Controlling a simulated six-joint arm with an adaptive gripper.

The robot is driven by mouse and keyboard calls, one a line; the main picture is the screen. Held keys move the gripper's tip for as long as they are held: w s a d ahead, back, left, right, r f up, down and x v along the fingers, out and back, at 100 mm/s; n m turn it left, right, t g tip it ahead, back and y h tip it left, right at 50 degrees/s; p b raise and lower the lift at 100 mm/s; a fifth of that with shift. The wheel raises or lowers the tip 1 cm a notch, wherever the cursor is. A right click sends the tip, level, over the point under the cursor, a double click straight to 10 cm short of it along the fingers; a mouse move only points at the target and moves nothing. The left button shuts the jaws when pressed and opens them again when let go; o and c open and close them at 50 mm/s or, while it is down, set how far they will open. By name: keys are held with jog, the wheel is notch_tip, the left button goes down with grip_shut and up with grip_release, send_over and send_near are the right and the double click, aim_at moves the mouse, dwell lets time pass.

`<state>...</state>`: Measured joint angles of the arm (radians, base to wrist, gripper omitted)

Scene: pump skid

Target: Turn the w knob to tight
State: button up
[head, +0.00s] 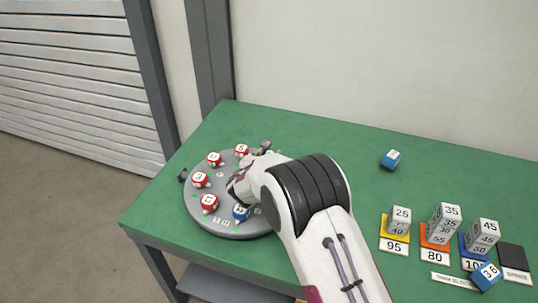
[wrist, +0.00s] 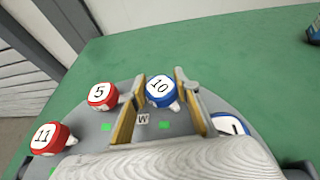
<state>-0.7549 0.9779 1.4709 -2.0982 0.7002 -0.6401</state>
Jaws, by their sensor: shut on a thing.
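A round grey plate (head: 235,233) on the green table carries several red and blue numbered knobs. In the wrist view, my gripper (wrist: 160,84) has its fingers on both sides of the blue knob marked 10 (wrist: 160,89) and is shut on it. A white pointer tab shows at that knob's lower right. A small letter plate (wrist: 142,118) in front of it reads like an M or an upside-down W. A green mark (wrist: 163,124) lies near it. In the head view my arm hides this knob; the fingertips (head: 263,149) show at the plate's far edge.
Red knobs 5 (wrist: 102,95) and 11 (wrist: 54,138) stand left of the fingers. Another blue knob (wrist: 229,124) is close on the right, partly hidden.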

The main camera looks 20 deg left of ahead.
jog(key=shift+w+r+m+h, duration=0.1)
jog(key=shift+r+m+h, duration=0.05)
jog(key=shift+m+h, duration=0.8)
jog(key=shift+w+r+m+h, duration=0.1)
jog(key=shift+m+h, duration=0.65)
jog(key=shift+h, duration=0.3)
jog(key=o, duration=1.1)
jog(key=shift+o, duration=0.2)
jog(key=shift+s+f, duration=0.1)
jog(key=shift+f, duration=0.1)
jog(key=shift+s, duration=0.1)
